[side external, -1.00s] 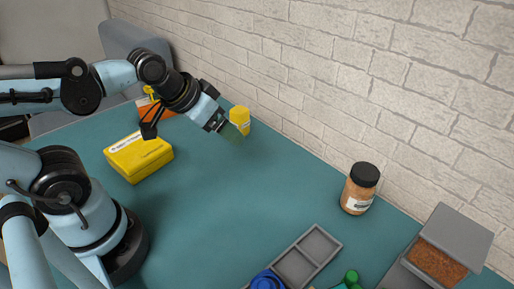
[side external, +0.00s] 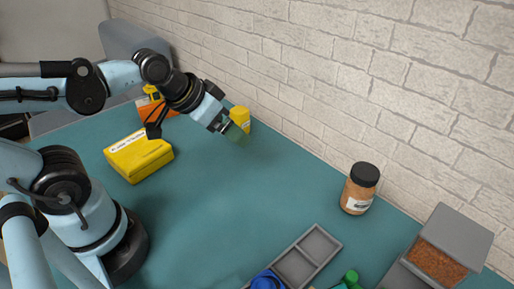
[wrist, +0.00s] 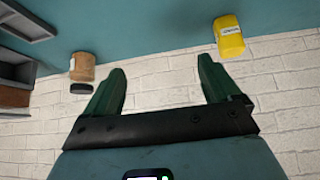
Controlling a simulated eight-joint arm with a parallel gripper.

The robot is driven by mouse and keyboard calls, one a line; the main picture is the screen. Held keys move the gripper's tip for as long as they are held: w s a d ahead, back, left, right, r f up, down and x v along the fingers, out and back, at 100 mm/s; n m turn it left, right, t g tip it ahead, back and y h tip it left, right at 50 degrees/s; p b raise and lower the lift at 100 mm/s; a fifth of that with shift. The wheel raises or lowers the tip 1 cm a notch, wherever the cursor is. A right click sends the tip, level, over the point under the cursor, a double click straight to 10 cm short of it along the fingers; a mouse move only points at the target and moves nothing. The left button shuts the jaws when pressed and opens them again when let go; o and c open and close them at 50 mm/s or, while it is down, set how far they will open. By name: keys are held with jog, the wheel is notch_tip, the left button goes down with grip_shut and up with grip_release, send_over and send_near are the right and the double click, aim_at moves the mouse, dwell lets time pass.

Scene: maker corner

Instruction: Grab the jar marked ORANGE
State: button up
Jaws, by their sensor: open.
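A clear jar with orange-brown contents and a black lid (side external: 359,188) stands upright near the brick wall at the right. It carries a white label whose wording is too small to read. It also shows upside down at the upper left of the wrist view (wrist: 82,66). A yellow container (side external: 241,114) with a label stands by the wall, partly behind my gripper; it shows at the wrist view's upper right (wrist: 229,36). I cannot read ORANGE on either. My gripper (side external: 236,132) is open and empty above the table, well left of the black-lidded jar; its green fingers (wrist: 160,66) are spread apart.
A yellow box (side external: 139,157) lies at the left, with an orange item (side external: 154,107) behind it. A grey divided tray (side external: 305,257), a blue item (side external: 266,281), green items (side external: 351,277) and a grey bin (side external: 455,245) stand at the front right. The table's middle is clear.

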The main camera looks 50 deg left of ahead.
jog(key=w+d+f+m+t+h, duration=0.1)
jog(key=w+d+m+h, duration=0.4)
jog(key=w+d, duration=0.3)
jog(key=m+t+h, duration=0.1)
jog(key=m+h, duration=0.3)
send_near(353, 169)
jog(key=x, duration=0.9)
jog(key=shift+w+d+f, duration=0.15)
jog(key=shift+w+d, duration=0.05)
jog(key=shift+x, duration=2.6)
jog(key=shift+s+d, duration=0.15)
jog(key=shift+d, duration=0.05)
jog(key=c, duration=1.3)
jog(key=shift+r, duration=0.2)
jog(key=shift+c, duration=0.2)
